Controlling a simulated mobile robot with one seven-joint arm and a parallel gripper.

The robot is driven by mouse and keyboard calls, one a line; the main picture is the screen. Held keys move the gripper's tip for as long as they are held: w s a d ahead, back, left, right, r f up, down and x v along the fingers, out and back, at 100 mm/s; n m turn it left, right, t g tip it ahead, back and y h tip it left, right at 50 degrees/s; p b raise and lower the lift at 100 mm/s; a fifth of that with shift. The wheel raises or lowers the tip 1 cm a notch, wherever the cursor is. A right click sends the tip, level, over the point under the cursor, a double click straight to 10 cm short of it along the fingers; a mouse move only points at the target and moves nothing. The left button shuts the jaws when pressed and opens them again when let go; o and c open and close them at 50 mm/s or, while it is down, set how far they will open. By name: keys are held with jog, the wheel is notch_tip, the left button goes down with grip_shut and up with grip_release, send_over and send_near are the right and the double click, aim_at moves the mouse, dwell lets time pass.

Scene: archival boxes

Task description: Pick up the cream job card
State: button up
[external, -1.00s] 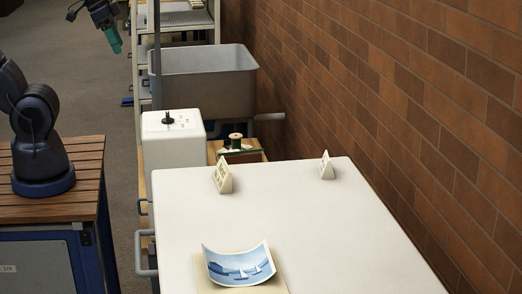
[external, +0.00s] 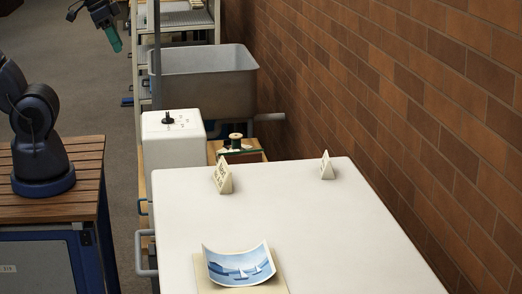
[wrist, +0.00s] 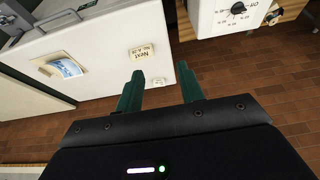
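Two cream folded cards stand like small tents on the white tabletop (external: 300,215). The left card (external: 222,178) has dark print on its face; the right card (external: 327,166) is near the wall. In the wrist view a printed card (wrist: 142,52) stands beyond the left fingertip, and a smaller cream one (wrist: 158,81) shows between the fingers. I cannot tell from looks alone which is the job card. My gripper (external: 114,42) has green fingers and hangs at the upper left, well away from the cards. In the wrist view my gripper (wrist: 160,78) is open and empty.
A curled sailboat picture (external: 239,265) lies on a cream sheet (external: 213,288) at the table's front. A white box with a black knob (external: 172,140), a thread spool (external: 235,141) and a grey bin (external: 205,85) stand behind. A brick wall (external: 400,100) borders the right.

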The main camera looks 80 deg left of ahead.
jog(key=shift+w, duration=0.1)
jog(key=n+g+h, duration=0.4)
jog(key=n+g, duration=0.2)
jog(key=n, duration=1.2)
send_over(226, 164)
jog(key=w+a, duration=0.2)
jog(key=a, duration=0.1)
notch_tip(226, 164, down, 24)
jog(key=shift+s+x, duration=0.2)
jog(key=shift+x, duration=1.5)
jog(key=shift+s+x, duration=0.15)
jog(key=shift+x, duration=1.6)
jog(key=shift+s+x, duration=0.2)
jog(key=shift+x, duration=1.5)
jog(key=shift+d+r, duration=0.1)
jog(key=shift+d, duration=0.1)
jog(key=c, duration=0.8)
